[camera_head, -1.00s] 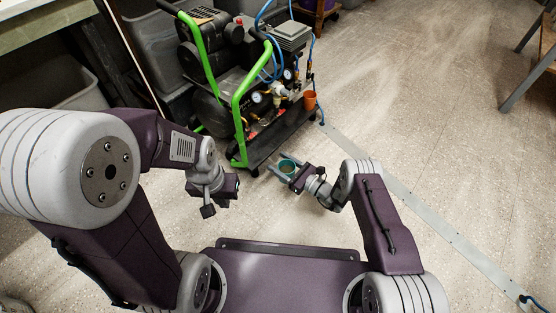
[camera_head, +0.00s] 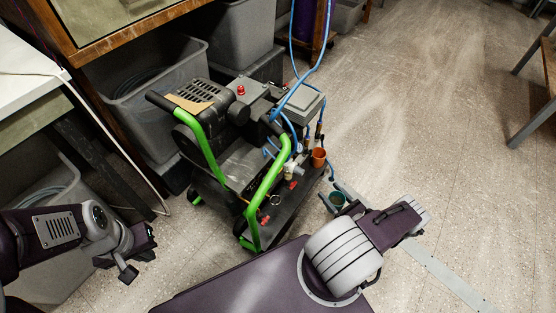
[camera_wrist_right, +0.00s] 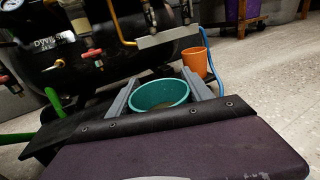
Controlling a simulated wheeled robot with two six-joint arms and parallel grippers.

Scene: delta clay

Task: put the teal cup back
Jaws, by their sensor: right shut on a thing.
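The teal cup (camera_head: 337,199) is upright in my right gripper (camera_head: 335,203), beside the right end of the compressor. In the right wrist view the teal cup (camera_wrist_right: 160,94) sits between the two grey fingers (camera_wrist_right: 162,98), with its open rim up and something dull in its bottom. Its lower part is hidden behind the gripper body. My left gripper (camera_head: 138,258) hangs at the left, away from the cup, with nothing visible in it; its finger gap is unclear.
A black compressor with green handles (camera_head: 262,197) stands ahead, with blue hoses. An orange cup (camera_head: 319,157) is at its right end, just beyond the teal cup in the wrist view (camera_wrist_right: 195,62). Grey bins (camera_head: 150,85) and a table are at left.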

